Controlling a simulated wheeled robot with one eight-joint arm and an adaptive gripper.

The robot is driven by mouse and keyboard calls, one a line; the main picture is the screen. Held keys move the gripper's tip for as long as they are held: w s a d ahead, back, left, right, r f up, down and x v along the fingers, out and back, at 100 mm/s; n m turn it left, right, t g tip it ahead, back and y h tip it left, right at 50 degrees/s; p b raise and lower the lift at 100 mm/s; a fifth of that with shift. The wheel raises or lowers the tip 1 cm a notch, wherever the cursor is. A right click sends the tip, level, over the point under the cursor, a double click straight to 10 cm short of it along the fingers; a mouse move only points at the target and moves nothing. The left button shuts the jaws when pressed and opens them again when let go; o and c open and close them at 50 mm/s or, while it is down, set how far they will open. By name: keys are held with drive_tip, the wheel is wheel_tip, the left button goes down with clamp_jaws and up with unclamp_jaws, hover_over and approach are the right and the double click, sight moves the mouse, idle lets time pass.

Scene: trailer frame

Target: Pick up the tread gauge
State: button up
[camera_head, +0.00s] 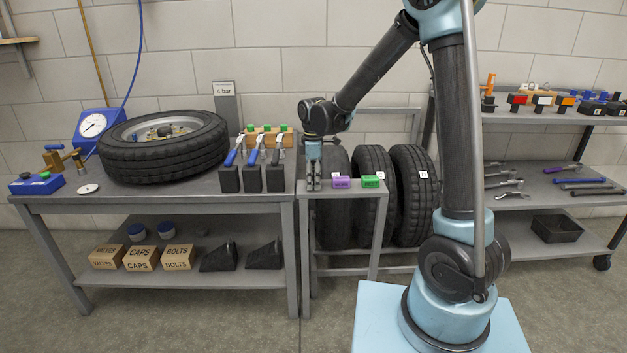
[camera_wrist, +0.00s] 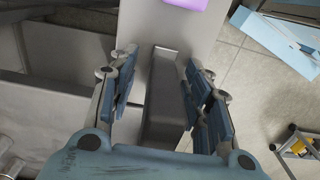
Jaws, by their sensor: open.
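My gripper (camera_head: 313,183) points down at the left end of a narrow grey stand (camera_head: 345,202). In the wrist view my gripper (camera_wrist: 161,75) is open, with one blue-padded finger on each side of a long dark grey block (camera_wrist: 165,105). Gaps show between the block and the fingers. I cannot tell for sure whether this block is the tread gauge. In the head view my gripper hides it.
A purple block (camera_head: 341,182) and a green block (camera_head: 371,181) sit right of my gripper on the stand. Tyres (camera_head: 413,195) stand behind it. The left bench (camera_head: 200,205) carries a flat tyre (camera_head: 163,146) and upright handled tools (camera_head: 254,178). A tool shelf (camera_head: 550,200) stands right.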

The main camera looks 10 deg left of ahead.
drive_tip(key=shift+f, duration=0.1)
clamp_jaws()
idle(0.3)
